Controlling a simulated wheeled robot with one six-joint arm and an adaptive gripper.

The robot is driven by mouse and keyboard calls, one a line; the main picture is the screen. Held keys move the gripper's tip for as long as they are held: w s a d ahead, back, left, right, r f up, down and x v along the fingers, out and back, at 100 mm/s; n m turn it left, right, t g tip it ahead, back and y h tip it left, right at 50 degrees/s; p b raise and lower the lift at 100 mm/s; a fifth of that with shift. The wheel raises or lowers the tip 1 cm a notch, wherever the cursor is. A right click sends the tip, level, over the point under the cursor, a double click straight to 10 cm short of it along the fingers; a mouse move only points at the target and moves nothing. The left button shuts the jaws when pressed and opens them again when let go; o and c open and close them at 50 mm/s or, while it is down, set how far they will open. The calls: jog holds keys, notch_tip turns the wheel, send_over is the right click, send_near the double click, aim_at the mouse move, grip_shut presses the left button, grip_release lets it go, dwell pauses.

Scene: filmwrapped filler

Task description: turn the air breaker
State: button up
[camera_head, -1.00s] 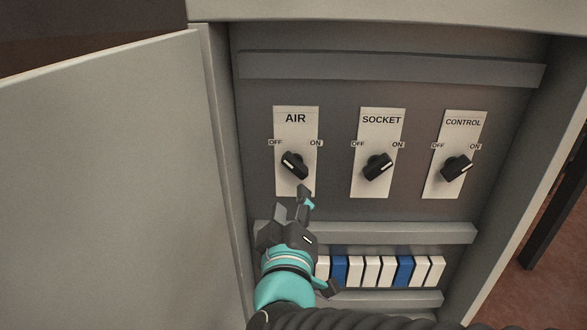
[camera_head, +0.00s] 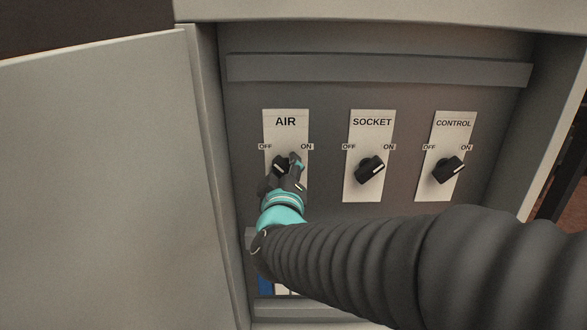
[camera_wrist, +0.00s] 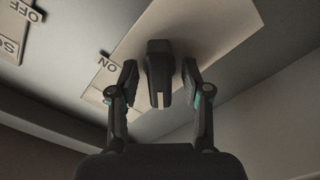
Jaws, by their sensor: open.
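The air breaker is a black rotary knob (camera_head: 280,164) on a white plate marked AIR (camera_head: 286,123), with OFF at left and ON at right. My gripper (camera_head: 283,172) is at this knob and partly covers it in the head view. In the wrist view, my gripper (camera_wrist: 160,78) is open, with one finger on each side of the knob (camera_wrist: 160,66). A narrow gap shows beside the knob on both sides, so the fingers look apart from it. The knob's white mark faces the wrist camera. Its exact angle is hard to tell in the head view.
The SOCKET knob (camera_head: 369,170) and CONTROL knob (camera_head: 448,171) sit to the right, both turned toward ON. An open cabinet door (camera_head: 100,190) stands at left. My arm covers most of the lower switch row. A horizontal rail (camera_head: 380,70) runs above the plates.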

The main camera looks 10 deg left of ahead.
grip_shut()
jog(key=shift+m, duration=0.4)
jog(key=m+b, duration=0.1)
jog(key=m, duration=0.2)
jog(key=shift+f+m, duration=0.1)
jog(key=shift+m, duration=0.2)
jog(key=m+b, duration=0.2)
jog(key=m, duration=0.2)
jog(key=shift+d+m, duration=0.1)
jog(key=shift+m, duration=0.2)
jog(key=m, duration=0.4)
jog(key=shift+b, duration=0.35)
jog(key=shift+m, duration=2.5)
